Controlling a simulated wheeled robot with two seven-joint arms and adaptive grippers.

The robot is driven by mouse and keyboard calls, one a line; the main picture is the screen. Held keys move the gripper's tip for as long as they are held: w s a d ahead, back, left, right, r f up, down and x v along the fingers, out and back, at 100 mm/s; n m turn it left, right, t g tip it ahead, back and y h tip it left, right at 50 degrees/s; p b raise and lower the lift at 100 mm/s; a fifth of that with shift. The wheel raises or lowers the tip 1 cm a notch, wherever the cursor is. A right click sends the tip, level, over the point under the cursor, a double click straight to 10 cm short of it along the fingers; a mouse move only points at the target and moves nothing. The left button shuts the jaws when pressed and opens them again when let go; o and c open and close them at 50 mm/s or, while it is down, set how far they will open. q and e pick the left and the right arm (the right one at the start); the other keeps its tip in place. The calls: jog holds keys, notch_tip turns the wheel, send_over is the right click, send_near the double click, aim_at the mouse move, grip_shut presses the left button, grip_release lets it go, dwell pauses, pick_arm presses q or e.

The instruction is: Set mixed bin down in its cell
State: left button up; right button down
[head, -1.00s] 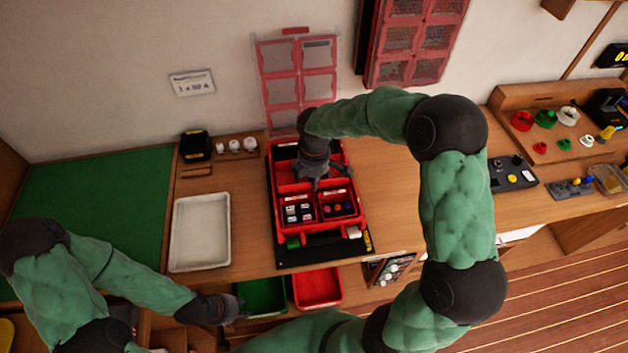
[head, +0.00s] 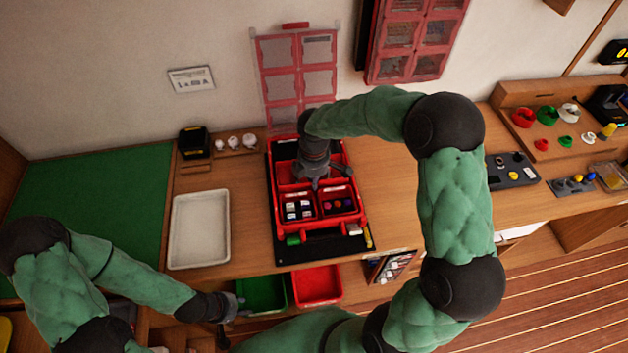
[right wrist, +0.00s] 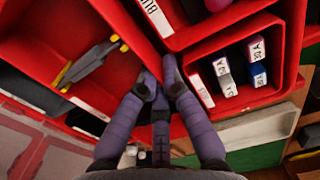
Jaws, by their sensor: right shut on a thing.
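A red case (head: 362,205) lies open on a black mat (head: 350,247), with red bins in its cells. My right gripper (head: 317,184) is over the middle of the case. In the right wrist view its fingers (right wrist: 160,84) are shut on a red wall. This wall seems to belong to the wide red bin (right wrist: 40,65), which I take for the mixed bin; it holds a grey tool with yellow parts. The hand hides part of it, and I cannot tell whether it rests on the cell floor. My left gripper (head: 236,306) is low at the front edge; its fingers are unclear.
A white tray (head: 228,230) stands left of the case. Green (head: 262,293) and red (head: 318,285) bins sit below the front edge. The table right of the case is clear.

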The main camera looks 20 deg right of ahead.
jog(key=shift+f, duration=0.3)
dwell(0.5)
jog(key=c, duration=1.3)
grip_release()
jog(key=shift+c, duration=0.2)
notch_tip(320, 180, up, 12)
